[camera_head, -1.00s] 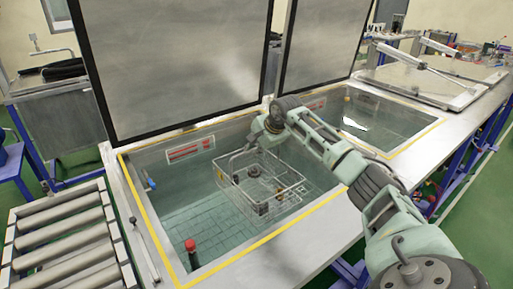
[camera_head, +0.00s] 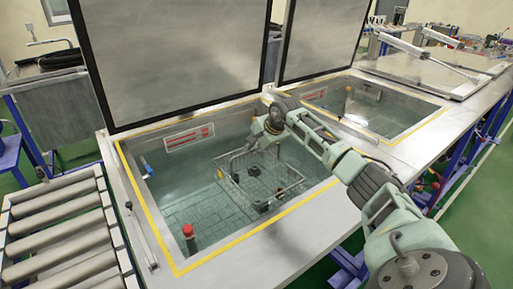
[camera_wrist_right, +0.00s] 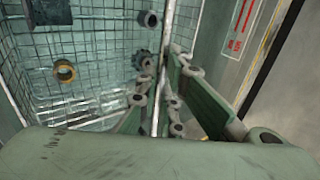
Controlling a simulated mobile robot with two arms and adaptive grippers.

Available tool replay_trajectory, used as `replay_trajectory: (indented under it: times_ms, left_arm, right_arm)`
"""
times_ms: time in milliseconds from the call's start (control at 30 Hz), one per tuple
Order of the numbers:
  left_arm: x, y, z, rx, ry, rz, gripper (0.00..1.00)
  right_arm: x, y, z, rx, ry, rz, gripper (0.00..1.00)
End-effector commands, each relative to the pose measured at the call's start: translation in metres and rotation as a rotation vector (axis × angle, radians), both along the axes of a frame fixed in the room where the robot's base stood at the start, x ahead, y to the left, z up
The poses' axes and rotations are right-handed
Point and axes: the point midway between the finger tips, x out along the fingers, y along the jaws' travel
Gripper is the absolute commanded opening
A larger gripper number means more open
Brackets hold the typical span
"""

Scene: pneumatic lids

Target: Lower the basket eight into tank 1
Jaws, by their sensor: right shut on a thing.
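The wire basket (camera_head: 293,181) hangs inside the nearer, left tank (camera_head: 205,249), with its lower part under the water and its upper rim about at the surface. A few small parts lie in it, including a brass ring (camera_wrist_right: 64,72) and dark toothed parts (camera_wrist_right: 148,20) in the wrist view. My right gripper (camera_head: 258,143) is above the basket's far left side, shut on its handle; in the wrist view the fingers (camera_wrist_right: 163,95) close around the thin handle bar. I cannot tell whether the basket touches the tank floor. My left gripper is not in view.
The left tank's lid (camera_head: 175,60) and the second lid (camera_head: 318,38) stand open. A second water-filled tank (camera_head: 375,108) lies to the right. A red-capped post (camera_head: 188,231) stands in the near left corner. A roller conveyor (camera_head: 60,235) is at the left.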

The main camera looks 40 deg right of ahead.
Motion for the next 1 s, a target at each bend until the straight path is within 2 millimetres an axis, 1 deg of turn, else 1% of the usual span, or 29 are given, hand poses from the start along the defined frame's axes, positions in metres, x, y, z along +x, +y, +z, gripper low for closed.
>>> replay_trajectory:
  times_ms: [33, 1000]
  left_arm:
    - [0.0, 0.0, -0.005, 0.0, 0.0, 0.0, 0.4]
    - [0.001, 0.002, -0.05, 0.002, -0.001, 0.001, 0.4]
  right_arm:
    - [0.002, -0.001, -0.001, -0.001, -0.011, -0.001, 0.0]
    - [0.002, -0.001, -0.064, -0.001, -0.01, -0.001, 0.0]
